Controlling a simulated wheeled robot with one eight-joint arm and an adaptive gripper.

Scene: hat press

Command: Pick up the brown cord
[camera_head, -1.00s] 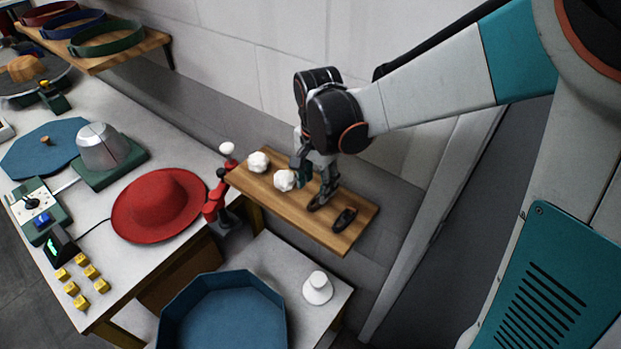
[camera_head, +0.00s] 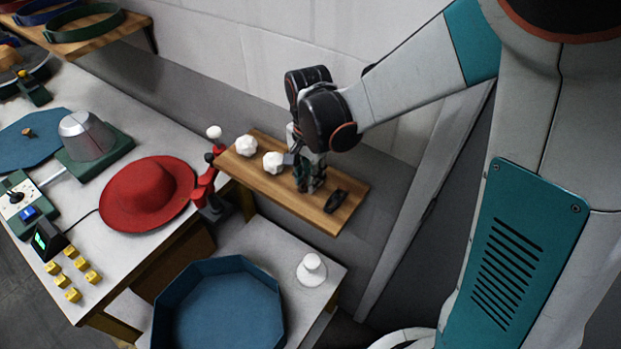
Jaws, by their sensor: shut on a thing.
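My gripper (camera_head: 309,186) points down at the middle of the wooden shelf (camera_head: 261,186), its fingers closed low at the board. It is shut on the brown cord, which the fingers almost wholly hide; I cannot tell whether it is clear of the wood. A second dark coil (camera_head: 336,201) lies on the shelf just right of the fingers, apart from them. Two white lumpy balls sit to the left: one (camera_head: 273,162) close beside my gripper, the other (camera_head: 246,146) farther left.
A red hat (camera_head: 148,192) lies on the white bench at left, near a red clamp stand (camera_head: 206,188). A blue octagonal tray (camera_head: 218,300) and a white knobbed piece (camera_head: 311,270) are on the lower table. A grey wall stands behind the shelf.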

